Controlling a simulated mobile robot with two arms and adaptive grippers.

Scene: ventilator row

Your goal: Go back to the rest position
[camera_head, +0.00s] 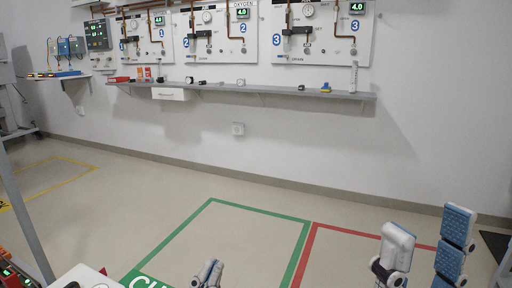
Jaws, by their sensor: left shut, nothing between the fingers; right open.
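My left gripper (209,272) shows at the bottom middle of the head view, with its fingers together and nothing held. Only its finger ends are in view. My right gripper (425,243) is at the lower right with its two blue-and-white padded fingers spread wide and nothing between them. Both grippers are in front of the floor, away from the wall and shelf. The arms behind them are out of the frame.
A long grey shelf (265,91) with small items runs along the wall below the gauge panels (318,45). A green floor outline (256,212) and a red one (345,233) mark bare floor. A white surface (82,277) with equipment is at the lower left.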

